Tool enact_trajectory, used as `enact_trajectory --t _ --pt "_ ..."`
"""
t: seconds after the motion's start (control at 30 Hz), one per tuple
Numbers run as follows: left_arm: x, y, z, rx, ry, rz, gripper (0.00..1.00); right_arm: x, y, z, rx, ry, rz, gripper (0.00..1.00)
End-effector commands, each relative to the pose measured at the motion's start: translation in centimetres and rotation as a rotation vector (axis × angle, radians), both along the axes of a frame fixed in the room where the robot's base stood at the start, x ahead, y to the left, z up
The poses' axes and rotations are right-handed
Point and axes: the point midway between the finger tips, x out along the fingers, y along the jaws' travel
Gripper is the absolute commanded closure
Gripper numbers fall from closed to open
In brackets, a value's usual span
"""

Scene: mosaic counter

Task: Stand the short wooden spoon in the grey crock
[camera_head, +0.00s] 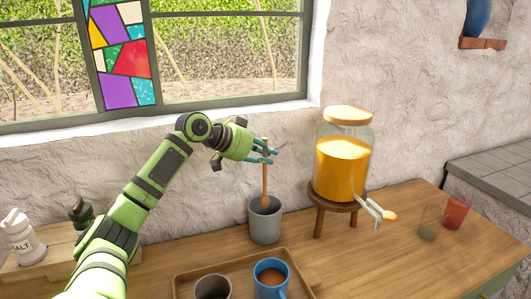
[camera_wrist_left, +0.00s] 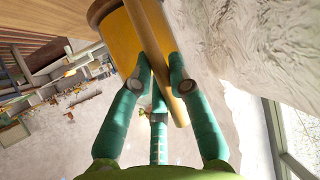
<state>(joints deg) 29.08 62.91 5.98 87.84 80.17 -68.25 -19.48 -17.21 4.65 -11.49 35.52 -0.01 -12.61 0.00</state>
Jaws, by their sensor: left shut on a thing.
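The short wooden spoon (camera_head: 265,176) hangs nearly upright from my left gripper (camera_head: 268,152), its bowl end down. The gripper's teal fingers are shut on the upper part of the handle. In the left wrist view the handle (camera_wrist_left: 150,32) passes between the fingertips (camera_wrist_left: 161,76). The grey crock (camera_head: 265,224) stands on the wooden counter directly below the gripper. The spoon's bowl shows at the crock's mouth, and I cannot tell how deep it sits or whether it touches the inside. My right gripper is not in view.
A juice dispenser (camera_head: 341,165) on a wooden stand is close right of the crock, its tap facing front right. In front is a tray (camera_head: 184,284) with a blue mug (camera_head: 271,281) and a dark cup (camera_head: 212,287). Two glasses (camera_head: 454,212) stand farther right.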

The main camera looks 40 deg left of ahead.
Motion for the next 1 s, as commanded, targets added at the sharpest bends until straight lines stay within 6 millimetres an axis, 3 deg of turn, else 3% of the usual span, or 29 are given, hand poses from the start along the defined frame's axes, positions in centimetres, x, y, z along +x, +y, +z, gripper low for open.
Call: enact_trajectory --t 0.53,1.0 --pt "0.0 0.0 -4.6 0.000 -0.001 0.000 1.00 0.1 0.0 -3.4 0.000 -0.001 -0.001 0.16" --pt "0.0 0.0 -5.3 0.000 -0.001 0.000 1.00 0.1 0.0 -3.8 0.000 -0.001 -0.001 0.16"
